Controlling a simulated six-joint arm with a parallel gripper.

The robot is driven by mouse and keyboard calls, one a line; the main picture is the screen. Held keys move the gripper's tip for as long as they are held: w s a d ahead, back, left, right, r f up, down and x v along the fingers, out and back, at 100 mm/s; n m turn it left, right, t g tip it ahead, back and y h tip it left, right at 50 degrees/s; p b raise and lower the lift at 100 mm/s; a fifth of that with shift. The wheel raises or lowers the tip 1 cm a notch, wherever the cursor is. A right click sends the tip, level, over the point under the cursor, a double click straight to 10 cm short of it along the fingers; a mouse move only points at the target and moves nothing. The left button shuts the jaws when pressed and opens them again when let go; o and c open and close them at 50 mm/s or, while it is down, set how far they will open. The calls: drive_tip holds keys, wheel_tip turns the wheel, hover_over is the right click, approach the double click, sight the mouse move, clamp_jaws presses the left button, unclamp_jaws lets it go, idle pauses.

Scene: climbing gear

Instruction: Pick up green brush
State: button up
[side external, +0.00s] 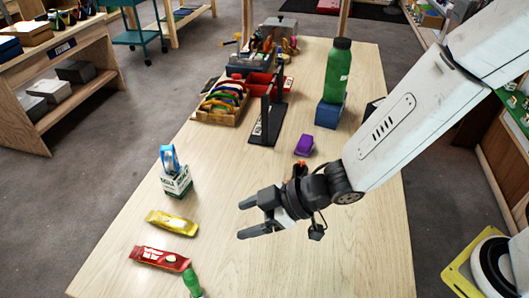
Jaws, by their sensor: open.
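A small green object (192,281), which looks like the green brush, lies at the bottom edge of the picture on the wooden table (330,255). The frame cuts off its lower end, so its full shape is hidden. My gripper (245,218) is open and empty above the table, its fingers pointing left. It is apart from the green object, up and to the right of it in the picture.
A red packet (158,258) lies close to the green object, with a yellow packet (172,222) behind it. A box with blue tape (175,175) stands farther back. A purple item (304,145), black rack (267,115) and tall green bottle (338,72) are behind my gripper. The right front table is clear.

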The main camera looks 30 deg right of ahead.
sight(196, 289)
drive_tip(key=s+a+n+g+y, duration=0.3)
drive_tip(key=s+a, duration=0.2)
drive_tip(key=a, duration=0.5)
drive_tip(key=shift+s+f+y, duration=0.3)
drive_tip(key=shift+s+f, duration=0.05)
drive_tip(key=shift+a, duration=0.15)
drive_tip(key=shift+x, duration=2.5)
clamp_jaws()
